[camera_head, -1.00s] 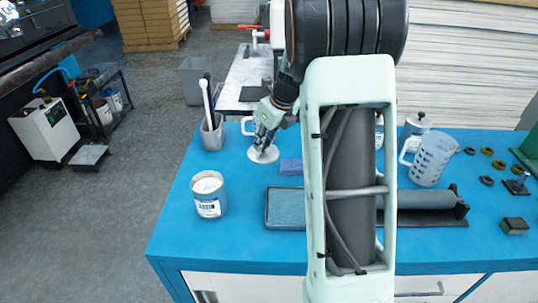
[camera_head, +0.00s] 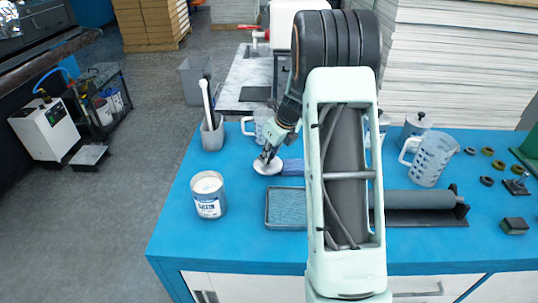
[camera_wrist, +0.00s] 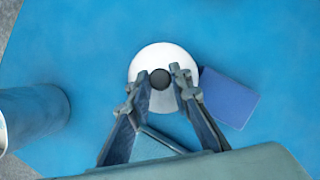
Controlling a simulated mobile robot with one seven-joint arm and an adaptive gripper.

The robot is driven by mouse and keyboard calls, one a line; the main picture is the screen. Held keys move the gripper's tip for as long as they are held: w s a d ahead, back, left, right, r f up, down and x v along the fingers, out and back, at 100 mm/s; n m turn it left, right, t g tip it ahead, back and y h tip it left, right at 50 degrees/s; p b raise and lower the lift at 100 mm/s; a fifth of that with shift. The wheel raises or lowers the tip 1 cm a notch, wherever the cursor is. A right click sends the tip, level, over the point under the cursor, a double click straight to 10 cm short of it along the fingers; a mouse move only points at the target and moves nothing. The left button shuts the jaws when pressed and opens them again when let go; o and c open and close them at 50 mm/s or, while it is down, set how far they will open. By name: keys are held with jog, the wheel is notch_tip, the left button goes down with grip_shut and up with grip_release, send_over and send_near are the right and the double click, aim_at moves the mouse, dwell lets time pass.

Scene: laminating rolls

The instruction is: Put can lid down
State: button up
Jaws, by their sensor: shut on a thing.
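The can lid is a round white disc (camera_head: 265,169) near the left part of the blue table in the head view. In the wrist view the lid (camera_wrist: 152,57) has a dark round knob in its middle. My gripper (camera_head: 269,155) is shut on the lid from above; in the wrist view its fingertips (camera_wrist: 163,79) are at either side of the knob. I cannot tell whether the lid touches the table. The open can (camera_head: 209,207), with white contents and a blue label, stands left of and nearer than the lid.
A blue block (camera_head: 293,167) lies just right of the lid. A tray (camera_head: 267,224) is in front. A grey pot (camera_head: 212,138) with a handle stands behind at left. A clear jug (camera_head: 430,160) and a roller (camera_head: 420,200) are at right. Bare table lies between can and lid.

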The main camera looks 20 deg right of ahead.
jog(key=shift+f, duration=0.55)
jog(key=o, duration=0.9)
jog(key=shift+o, duration=0.2)
jog(key=shift+r, duration=0.15)
jog(key=shift+r, duration=0.35)
jog(key=v, duration=1.2)
